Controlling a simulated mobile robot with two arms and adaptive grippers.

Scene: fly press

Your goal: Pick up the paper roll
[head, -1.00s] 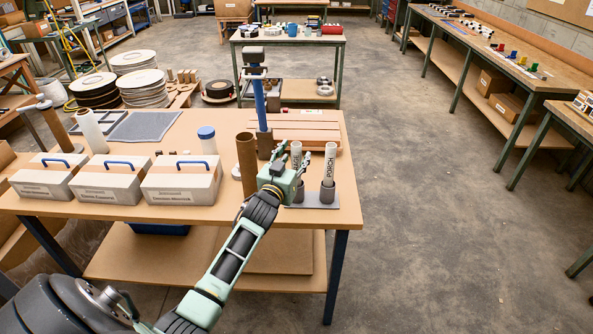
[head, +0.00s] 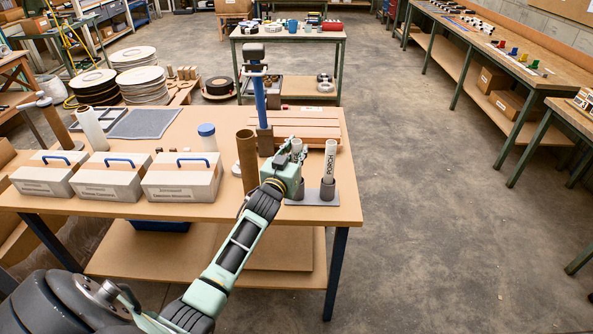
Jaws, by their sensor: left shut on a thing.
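Two white paper rolls stand upright in a grey two-socket holder (head: 313,198) at the table's right front. The right roll (head: 330,160) reads "PORCH". The left roll (head: 297,144) is mostly hidden; only its top shows above my fingers. My left gripper (head: 294,160) is shut on this left roll at its upper part. The palm hides the roll's lower end, so I cannot tell whether it has left its socket. My right gripper is not in view.
A brown tube (head: 247,160) stands close to the left of my gripper. A blue-columned press (head: 261,100) stands behind. Labelled boxes with blue handles (head: 182,182) and a blue-lidded jar (head: 207,138) are to the left. The floor right of the table is clear.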

